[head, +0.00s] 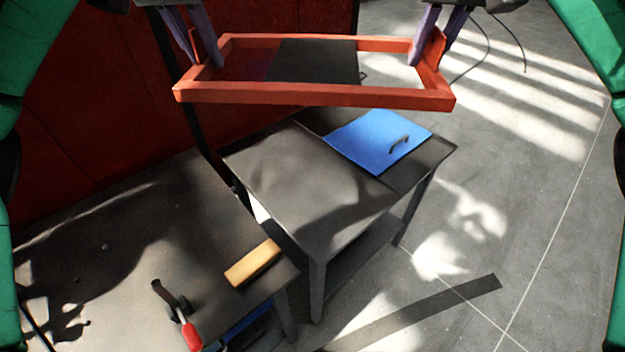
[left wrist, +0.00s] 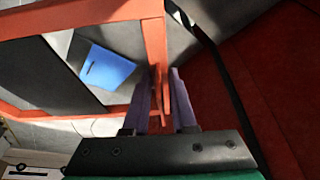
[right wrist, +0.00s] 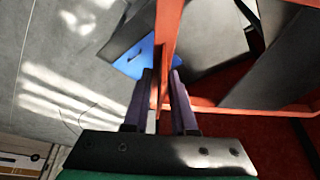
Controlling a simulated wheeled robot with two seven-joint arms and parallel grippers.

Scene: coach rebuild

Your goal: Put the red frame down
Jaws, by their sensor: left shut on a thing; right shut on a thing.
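The red frame (head: 310,95) is an open rectangle, held up in the air above the far end of the grey tables in the head view. My left gripper (head: 207,60) is shut on the tab at its left end. My right gripper (head: 428,60) is shut on the tab at its right end. In the left wrist view the purple fingers (left wrist: 164,95) close on the frame's side (left wrist: 155,45). In the right wrist view the fingers (right wrist: 161,95) close on the opposite side (right wrist: 168,35). The frame looks roughly level and apart from any surface.
A grey table (head: 300,190) carries a blue panel (head: 380,140) with a dark handle; its near part is bare. A nearer grey table (head: 130,240) holds a wooden block (head: 253,263) and a red-handled tool (head: 190,335). A red wall (head: 100,110) stands at left. Open floor (head: 520,200) lies right.

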